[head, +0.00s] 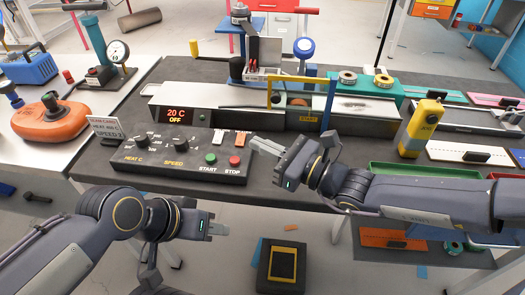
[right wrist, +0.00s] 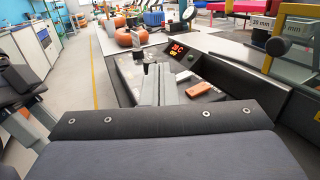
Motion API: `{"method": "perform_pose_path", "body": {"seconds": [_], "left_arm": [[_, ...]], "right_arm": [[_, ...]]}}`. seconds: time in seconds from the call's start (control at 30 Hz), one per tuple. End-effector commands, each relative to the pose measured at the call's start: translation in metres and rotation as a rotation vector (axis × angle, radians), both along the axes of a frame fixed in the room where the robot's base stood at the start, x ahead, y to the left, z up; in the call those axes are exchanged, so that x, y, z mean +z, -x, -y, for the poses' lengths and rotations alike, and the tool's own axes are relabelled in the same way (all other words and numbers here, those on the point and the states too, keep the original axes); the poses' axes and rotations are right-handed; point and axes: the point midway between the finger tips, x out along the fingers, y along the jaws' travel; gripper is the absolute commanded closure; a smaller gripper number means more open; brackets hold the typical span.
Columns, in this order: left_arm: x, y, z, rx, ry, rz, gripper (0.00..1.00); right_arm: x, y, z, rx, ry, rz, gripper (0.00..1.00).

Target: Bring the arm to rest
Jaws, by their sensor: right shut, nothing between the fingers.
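My right gripper (head: 256,146) reaches in from the right above the bench, near the right end of the black control box (head: 180,172). Its two fingers lie together with nothing between them, and they also show in the right wrist view (right wrist: 160,84). It looks close to the red STOP button (head: 236,161) and green START button (head: 211,159); I see no clear contact. My left gripper (head: 220,229) is low in front of the bench, pointing right, clear of everything. Its fingers are too small to tell whether they are open or shut.
The display (head: 176,114) reads 20 C, OFF. A small sign (head: 106,130) stands left of the control box. Behind are a yellow frame (head: 299,80) and a blue post (head: 329,104). A yellow device (head: 424,128) stands to the right.

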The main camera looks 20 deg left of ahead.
Motion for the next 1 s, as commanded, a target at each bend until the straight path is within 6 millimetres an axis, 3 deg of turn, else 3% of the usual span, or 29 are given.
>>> {"method": "perform_pose_path", "body": {"seconds": [0.27, 0.43, 0.63, 0.8, 1.0], "left_arm": [[-0.001, 0.0, 0.0, 0.0, 0.0, 0.0, 0.64], [-0.001, 0.0, 0.0, 0.0, 0.0, 0.0, 0.64], [-0.001, 0.0, 0.0, 0.0, 0.0, 0.0, 0.64], [-0.002, 0.0, 0.0, 0.0, 0.0, 0.0, 0.64], [-0.002, 0.0, 0.0, 0.0, 0.0, 0.0, 0.64]], "right_arm": [[0.0, 0.009, 0.003, 0.001, 0.003, 0.009, 1.0], [0.012, 0.023, 0.027, 0.034, 0.083, 0.216, 1.0], [0.012, 0.067, 0.103, 0.153, 0.385, 0.754, 1.0], [-0.014, 0.104, 0.184, 0.29, 0.733, 1.129, 1.0], [-0.046, 0.135, 0.265, 0.447, 1.092, 1.355, 1.0]]}}
